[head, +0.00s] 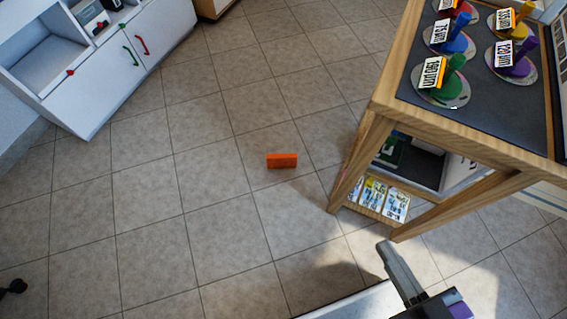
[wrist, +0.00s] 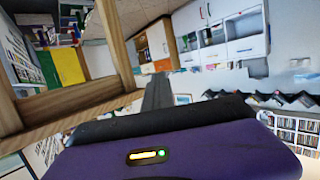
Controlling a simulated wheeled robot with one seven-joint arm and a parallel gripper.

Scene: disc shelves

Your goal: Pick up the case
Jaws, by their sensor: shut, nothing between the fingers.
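A small orange box-shaped thing, the likely case (head: 282,160), lies on the tiled floor in the middle of the head view. My gripper (head: 385,246) shows at the lower right of the head view, well apart from the orange case, with its grey fingers together. In the wrist view my gripper's dark fingers (wrist: 158,92) are closed and reach out past the purple housing. Nothing shows between them. I cannot clearly make out the orange case in the wrist view.
A wooden table (head: 372,135) with discs on coloured pegs stands on the right, with disc cases (head: 374,192) on its low shelf. A white cabinet (head: 100,85) stands at the upper left. Floor around the orange case is clear.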

